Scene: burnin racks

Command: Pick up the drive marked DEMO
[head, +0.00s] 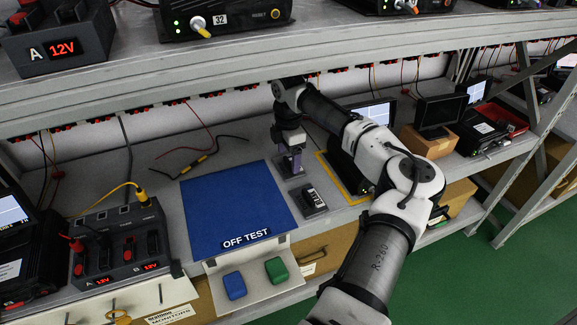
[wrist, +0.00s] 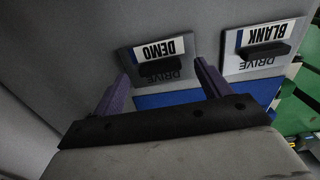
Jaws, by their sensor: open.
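The drive marked DEMO (wrist: 150,53) lies on the grey shelf in the wrist view. It is a dark, flat piece with a white label and a raised black handle. My gripper (wrist: 161,76) is open, with one purple finger to each side of this drive's lower part in the picture, and nothing held. Whether the fingers touch it I cannot tell. In the head view my gripper (head: 291,163) points down beside the blue mat, largely covering the DEMO drive. A second drive, marked BLANK (wrist: 264,62), lies to the right in the wrist view; it also shows in the head view (head: 312,201).
The blue OFF TEST mat (head: 230,205) is clear, left of my gripper. A dock marked 12V (head: 120,248) stands further left. Blue (head: 234,285) and green (head: 277,270) buttons sit at the front. A shelf beam (head: 250,61) runs above; monitors (head: 440,112) stand right.

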